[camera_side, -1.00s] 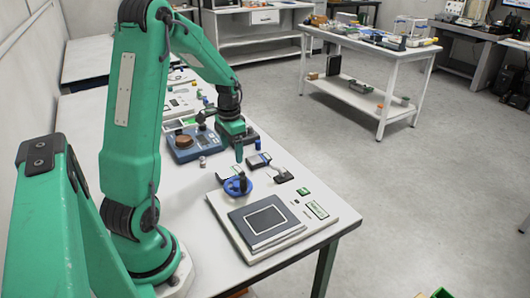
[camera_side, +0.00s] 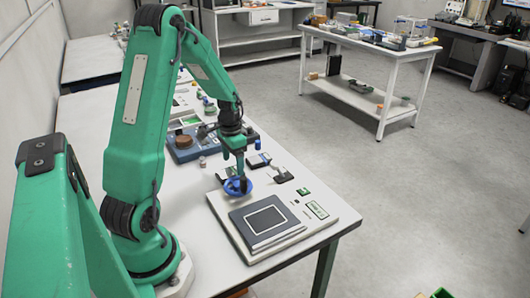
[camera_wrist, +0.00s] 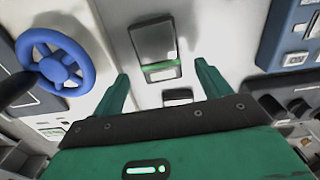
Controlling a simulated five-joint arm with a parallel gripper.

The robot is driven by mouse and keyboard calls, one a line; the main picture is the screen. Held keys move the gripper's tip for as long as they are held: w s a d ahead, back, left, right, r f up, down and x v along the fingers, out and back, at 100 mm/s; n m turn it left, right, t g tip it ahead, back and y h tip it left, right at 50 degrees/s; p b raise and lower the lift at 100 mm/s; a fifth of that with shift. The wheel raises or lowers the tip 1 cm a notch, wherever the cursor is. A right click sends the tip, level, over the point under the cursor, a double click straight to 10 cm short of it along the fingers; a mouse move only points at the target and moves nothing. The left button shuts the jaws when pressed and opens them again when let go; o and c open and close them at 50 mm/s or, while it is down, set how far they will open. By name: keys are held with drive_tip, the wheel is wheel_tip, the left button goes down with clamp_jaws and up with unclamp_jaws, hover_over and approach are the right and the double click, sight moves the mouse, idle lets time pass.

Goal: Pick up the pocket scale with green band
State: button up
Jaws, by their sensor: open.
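The pocket scale with green band (camera_wrist: 156,45) lies flat on the white table in the wrist view. It has a dark, glossy top, and its green band (camera_wrist: 162,67) runs across the end nearest my gripper. My gripper (camera_wrist: 163,82) is open and empty, with its two green fingers spread on either side below that end, not around the scale. In the side view my gripper (camera_side: 240,172) points down, low over the table beside the blue handwheel (camera_side: 236,186). I cannot make out the green band in the side view.
The blue handwheel also shows left of the scale in the wrist view (camera_wrist: 56,62). A blue weighing device (camera_wrist: 288,40) stands to the right. A large flat scale (camera_side: 268,222) lies at the table's near end. Several small dark devices (camera_side: 283,176) lie close by.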

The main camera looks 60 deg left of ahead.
sight(234, 170)
drive_tip(key=shift+f, duration=1.4)
drive_tip(key=c, duration=1.2)
drive_tip(key=shift+r, duration=0.1)
drive_tip(key=shift+r, duration=4.95)
